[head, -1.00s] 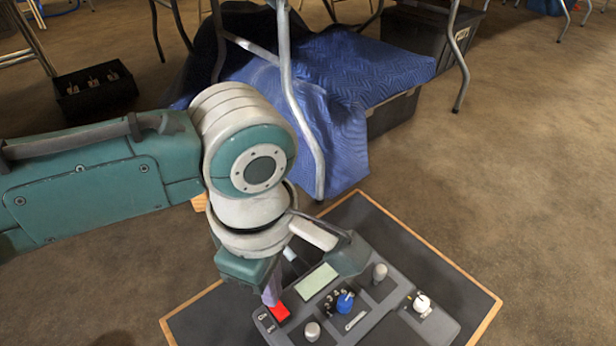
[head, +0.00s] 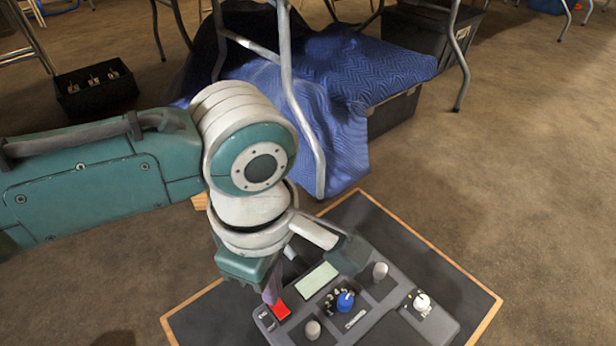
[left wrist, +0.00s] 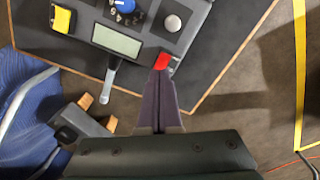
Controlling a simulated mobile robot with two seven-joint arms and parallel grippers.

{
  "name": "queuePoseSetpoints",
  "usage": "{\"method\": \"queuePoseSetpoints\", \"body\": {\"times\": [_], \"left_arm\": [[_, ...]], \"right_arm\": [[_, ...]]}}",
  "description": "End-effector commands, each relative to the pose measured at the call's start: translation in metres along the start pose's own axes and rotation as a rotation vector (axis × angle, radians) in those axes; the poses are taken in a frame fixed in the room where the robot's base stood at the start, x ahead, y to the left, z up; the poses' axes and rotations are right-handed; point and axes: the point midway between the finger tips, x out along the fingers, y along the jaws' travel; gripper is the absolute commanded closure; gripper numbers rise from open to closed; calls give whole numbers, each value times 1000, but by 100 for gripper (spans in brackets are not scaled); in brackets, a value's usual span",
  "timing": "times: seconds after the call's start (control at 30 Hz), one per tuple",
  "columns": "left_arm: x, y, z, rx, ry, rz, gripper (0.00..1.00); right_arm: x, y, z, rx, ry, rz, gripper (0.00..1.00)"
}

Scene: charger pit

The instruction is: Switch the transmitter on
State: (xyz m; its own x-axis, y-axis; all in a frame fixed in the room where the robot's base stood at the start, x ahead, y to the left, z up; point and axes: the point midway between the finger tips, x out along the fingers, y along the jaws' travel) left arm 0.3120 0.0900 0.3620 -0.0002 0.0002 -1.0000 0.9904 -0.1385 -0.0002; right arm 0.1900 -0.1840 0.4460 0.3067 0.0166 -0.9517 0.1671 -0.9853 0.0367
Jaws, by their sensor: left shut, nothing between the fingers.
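The transmitter (head: 375,287) is a dark grey console with a pale display (head: 316,280), a blue knob (head: 345,301) and several grey or white knobs. Its red switch (head: 281,311) sits at the near left edge. It also shows in the left wrist view (left wrist: 162,61). My left gripper (head: 271,298) is shut and empty, pointing down at the red switch. In the left wrist view its dark fingertips (left wrist: 160,74) are right at the switch and cover part of it; I cannot tell whether they press it. My right gripper is not in view.
The transmitter lies on a dark board (head: 205,317) with a wooden edge. Behind it stand a metal table leg (head: 300,110) and a blue quilted blanket (head: 375,65). A black box (head: 95,88) is on the floor at the back left. The carpet to the right is clear.

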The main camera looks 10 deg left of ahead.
Motion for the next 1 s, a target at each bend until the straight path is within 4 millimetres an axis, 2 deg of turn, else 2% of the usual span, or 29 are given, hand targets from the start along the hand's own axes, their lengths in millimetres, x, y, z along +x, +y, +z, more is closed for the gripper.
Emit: {"method": "queuePoseSetpoints", "body": {"times": [1.0], "left_arm": [[14,0,0,0,0,0,100]], "right_arm": [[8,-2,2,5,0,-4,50]]}}
